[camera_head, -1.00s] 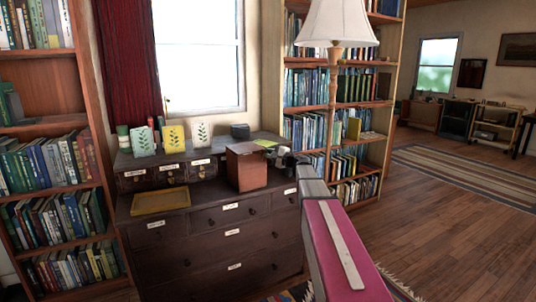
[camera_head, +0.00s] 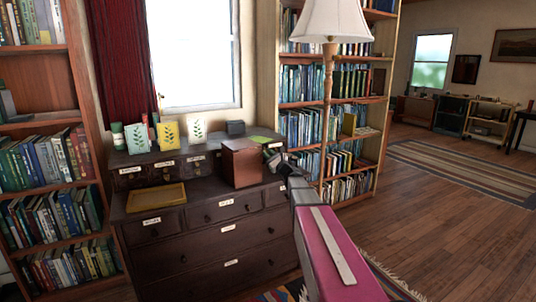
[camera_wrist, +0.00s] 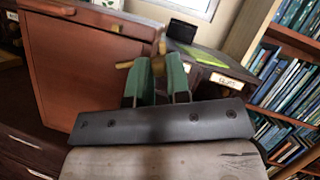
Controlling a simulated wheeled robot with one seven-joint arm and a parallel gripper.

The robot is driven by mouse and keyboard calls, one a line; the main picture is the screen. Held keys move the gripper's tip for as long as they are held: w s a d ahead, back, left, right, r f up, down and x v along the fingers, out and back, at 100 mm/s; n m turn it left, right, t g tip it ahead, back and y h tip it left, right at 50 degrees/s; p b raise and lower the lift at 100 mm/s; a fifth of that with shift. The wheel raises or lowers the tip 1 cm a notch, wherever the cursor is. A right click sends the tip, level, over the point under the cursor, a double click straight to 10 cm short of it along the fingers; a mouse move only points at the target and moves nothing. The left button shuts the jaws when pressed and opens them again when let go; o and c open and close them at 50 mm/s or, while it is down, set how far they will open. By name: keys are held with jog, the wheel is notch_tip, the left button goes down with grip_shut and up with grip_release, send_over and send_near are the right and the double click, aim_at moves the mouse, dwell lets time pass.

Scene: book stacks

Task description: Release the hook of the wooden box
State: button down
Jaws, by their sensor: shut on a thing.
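The reddish-brown wooden box (camera_head: 241,163) stands on the right part of the dark dresser top. In the wrist view the box (camera_wrist: 82,72) fills the left side, with its lid edge at the top. My gripper (camera_head: 274,160) is at the box's right side. In the wrist view its green-padded fingers (camera_wrist: 160,68) are close together at the box's right edge. A small brass-coloured hook (camera_wrist: 161,47) shows at the fingertips, and the fingers are shut on it. The fingers hide part of the hook, so I cannot tell whether it is still latched.
The dresser (camera_head: 215,240) has labelled drawers. A yellow tray (camera_head: 156,197) lies at its front left, with leaf-patterned cards (camera_head: 169,135) behind. A green sheet (camera_head: 260,140) and a dark small box (camera_head: 235,128) lie behind the wooden box. A floor lamp (camera_head: 328,120) stands to the right.

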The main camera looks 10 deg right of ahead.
jog(key=shift+f+m+t+h, duration=0.25)
jog(key=shift+m+t+h, duration=0.2)
jog(key=shift+m, duration=0.25)
jog(key=c, duration=1.1)
grip_release()
jog(key=v, duration=1.1)
